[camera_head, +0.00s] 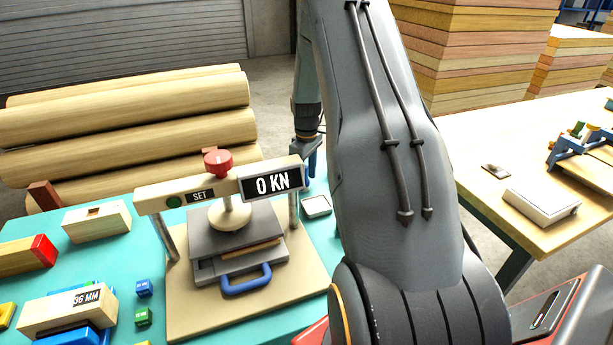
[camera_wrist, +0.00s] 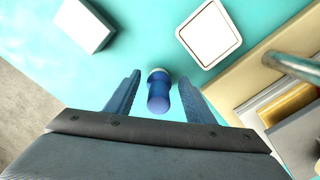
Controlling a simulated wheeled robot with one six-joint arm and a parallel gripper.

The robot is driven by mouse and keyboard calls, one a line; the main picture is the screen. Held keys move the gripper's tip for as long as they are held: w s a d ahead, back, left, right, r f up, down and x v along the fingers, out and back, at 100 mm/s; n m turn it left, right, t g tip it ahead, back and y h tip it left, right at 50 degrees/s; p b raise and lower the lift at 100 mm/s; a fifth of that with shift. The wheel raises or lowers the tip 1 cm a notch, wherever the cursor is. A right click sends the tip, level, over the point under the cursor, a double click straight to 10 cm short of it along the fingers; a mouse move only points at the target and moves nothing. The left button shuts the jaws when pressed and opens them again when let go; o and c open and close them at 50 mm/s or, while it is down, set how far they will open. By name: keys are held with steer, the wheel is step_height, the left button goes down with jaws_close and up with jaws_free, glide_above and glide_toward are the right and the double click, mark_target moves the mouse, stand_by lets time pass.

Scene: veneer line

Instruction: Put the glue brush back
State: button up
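In the wrist view, a blue rounded handle with a pale collar, which looks like the glue brush (camera_wrist: 158,95), stands end-on between the fingers of my gripper (camera_wrist: 159,77). The brush's lower end is hidden. In the head view my gripper (camera_head: 311,165) is low over the teal table, partly hidden by my arm. The dish (camera_head: 317,206) is near it. I cannot make out the brush there.
The press (camera_head: 225,245) on its wooden board stands left of my gripper, reading 0 KN. A pale block (camera_wrist: 83,25) lies at upper left in the wrist view. Logs (camera_head: 130,110) lie behind the teal table. A wooden table (camera_head: 480,130) is at right.

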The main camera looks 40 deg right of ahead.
step_height(320, 180, up, 12)
steer(key=b, duration=0.3)
steer(key=shift+r+b, duration=0.15)
steer(key=shift+b, duration=0.15)
stand_by(0.6)
